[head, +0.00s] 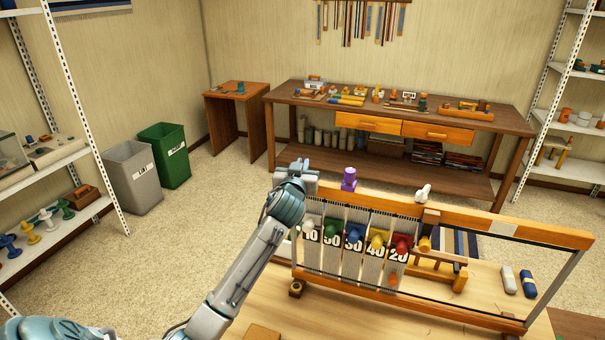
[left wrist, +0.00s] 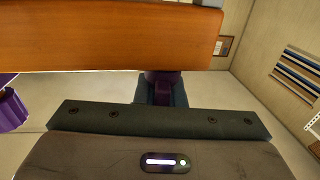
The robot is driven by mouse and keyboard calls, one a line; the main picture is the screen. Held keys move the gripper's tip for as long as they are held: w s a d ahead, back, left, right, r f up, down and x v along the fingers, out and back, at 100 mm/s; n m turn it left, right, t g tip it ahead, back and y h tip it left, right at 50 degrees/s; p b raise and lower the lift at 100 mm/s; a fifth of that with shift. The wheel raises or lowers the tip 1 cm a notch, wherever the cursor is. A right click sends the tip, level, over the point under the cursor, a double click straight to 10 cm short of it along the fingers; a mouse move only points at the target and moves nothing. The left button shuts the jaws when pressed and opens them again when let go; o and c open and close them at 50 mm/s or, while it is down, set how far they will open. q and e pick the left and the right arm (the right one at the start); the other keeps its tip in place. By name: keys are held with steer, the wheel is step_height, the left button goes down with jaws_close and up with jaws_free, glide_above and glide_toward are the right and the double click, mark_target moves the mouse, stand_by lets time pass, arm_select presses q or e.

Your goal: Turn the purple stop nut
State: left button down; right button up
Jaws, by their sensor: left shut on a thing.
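The purple stop nut (left wrist: 162,84) shows only in part in the left wrist view, dark between my left gripper's fingers (left wrist: 162,92) and against the wooden beam (left wrist: 110,38). My left gripper (head: 303,172) is shut on it at the loom's upper left end in the head view. The gripper hides the nut there. A separate purple knob (head: 349,180) stands upright on the loom's top beam (head: 500,225), just right of the gripper. A purple piece (left wrist: 10,110) also shows at the left edge of the wrist view. My right gripper is not in view.
Coloured knobs and numbered tags, such as the red knob (head: 402,243), hang in a row on the loom. A white knob (head: 423,193) stands on its beam. Two rolls (head: 528,282) lie on the tabletop at right. A workbench (head: 400,112) stands behind.

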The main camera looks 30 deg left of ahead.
arm_select(q)
steer(key=n+g+y+b, duration=0.2)
steer(key=y+b, duration=0.1)
steer(key=b, duration=0.1)
steer(key=n+g+y+b, duration=0.3)
steer(key=b, duration=0.2)
steer(key=n+g+y+b, duration=0.2)
steer(key=g+b, duration=0.1)
steer(key=b, duration=0.1)
steer(key=shift+s+a+f+n+y, duration=0.3)
steer(key=shift+s+a+n+y, duration=0.05)
steer(key=shift+a+n+y, duration=0.05)
steer(key=g+b, duration=0.1)
steer(key=n+g+y+b, duration=0.1)
steer(key=b, duration=0.1)
steer(key=shift+s+a+r+n, duration=0.1)
steer(key=shift+r+n, duration=0.05)
steer(key=shift+n, duration=0.15)
steer(key=shift+s+r+n+g+y+b, duration=0.15)
steer(key=shift+n+g+y+b, duration=0.2)
steer(key=shift+g+b, duration=0.35)
steer(key=shift+g, duration=0.3)
steer(key=c, duration=1.5)
jaws_free()
